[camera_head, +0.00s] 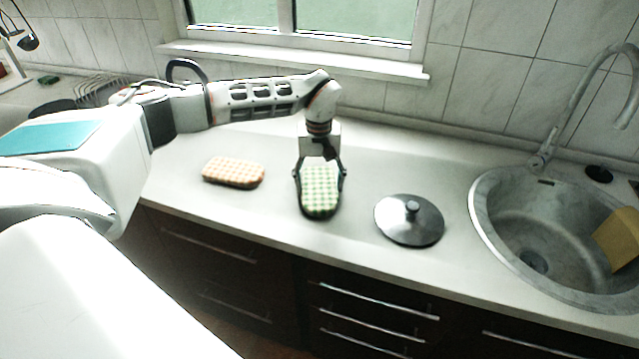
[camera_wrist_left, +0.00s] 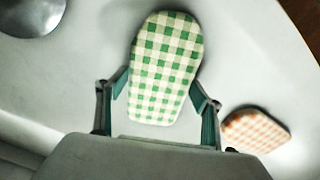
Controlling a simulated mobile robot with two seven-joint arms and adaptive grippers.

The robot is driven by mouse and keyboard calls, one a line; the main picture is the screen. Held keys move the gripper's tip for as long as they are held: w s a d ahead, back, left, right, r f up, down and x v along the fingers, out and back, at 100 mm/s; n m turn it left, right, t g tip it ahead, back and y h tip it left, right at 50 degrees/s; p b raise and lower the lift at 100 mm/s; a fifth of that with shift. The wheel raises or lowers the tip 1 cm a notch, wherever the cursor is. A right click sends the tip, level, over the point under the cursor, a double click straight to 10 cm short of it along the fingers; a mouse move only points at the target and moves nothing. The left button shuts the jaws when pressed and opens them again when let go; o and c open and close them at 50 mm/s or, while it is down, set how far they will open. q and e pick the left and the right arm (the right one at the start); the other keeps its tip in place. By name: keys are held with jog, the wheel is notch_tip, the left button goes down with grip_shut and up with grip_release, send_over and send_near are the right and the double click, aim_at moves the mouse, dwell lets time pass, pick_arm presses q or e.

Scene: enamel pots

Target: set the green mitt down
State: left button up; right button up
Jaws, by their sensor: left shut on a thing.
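The green mitt (camera_head: 319,192) is green-and-white checked and sits at the middle of the counter in the head view. My left gripper (camera_head: 320,173) reaches down from above and is shut on its sides. In the left wrist view the green mitt (camera_wrist_left: 165,68) lies between the two fingers of the left gripper (camera_wrist_left: 160,95), its far end sticking out beyond them. I cannot tell whether the mitt touches the counter. My right gripper is not in view.
An orange checked mitt (camera_head: 233,172) lies on the counter to the left; it also shows in the left wrist view (camera_wrist_left: 255,130). A metal lid (camera_head: 409,221) with a knob lies to the right. A round sink (camera_head: 487,236) is farther right. Bare counter (camera_head: 359,182) separates the mitt and lid.

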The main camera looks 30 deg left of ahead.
aim_at(319, 186)
pick_arm(q)
jog(key=shift+f, duration=0.1)
jog(key=o, duration=1.1)
jog(key=shift+f, duration=0.1)
notch_tip(319, 186, up, 12)
jog(key=shift+r, duration=0.2)
jog(key=shift+f, duration=0.1)
